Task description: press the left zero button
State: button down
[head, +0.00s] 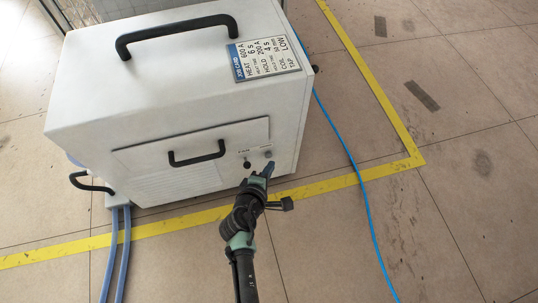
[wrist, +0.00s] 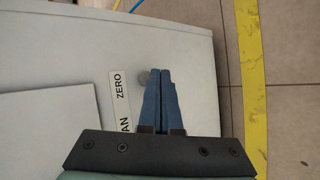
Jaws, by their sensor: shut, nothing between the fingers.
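The white induction heater box (head: 100,110) stands on the floor. On the right of its front face are a dark round knob (head: 247,165) and a grey round button (head: 268,154). In the wrist view a grey round button (wrist: 143,77) shows beside a white label strip (wrist: 120,92) that reads "ZERO", with "AN" lower down. My gripper (head: 268,168) is at the front face, just below the grey button. Its blue fingers (wrist: 158,72) are together and empty, with the tips right of the button, partly covering its edge. I cannot tell whether they touch it.
A front panel with a black handle (head: 197,153) lies left of the buttons. A job card (head: 264,60) and another black handle (head: 175,33) are on top. A blue cable (head: 352,160) and yellow floor tape (head: 385,110) run on the right, where the floor is open.

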jog(key=shift+w+a, duration=0.1)
jog(key=shift+w, duration=0.25)
jog(key=shift+w+a, duration=0.15)
jog(key=shift+w, duration=0.25)
dwell(0.8)
jog(key=shift+s, duration=0.15)
jog(key=shift+s+d, duration=0.25)
jog(key=shift+s, duration=0.4)
jog(key=s, duration=0.1)
jog(key=s+d+p, duration=0.1)
jog(key=s, duration=0.2)
jog(key=shift+s+d+p, duration=0.3)
jog(key=shift+s+p, duration=0.05)
jog(key=shift+s, duration=0.05)
dwell(0.6)
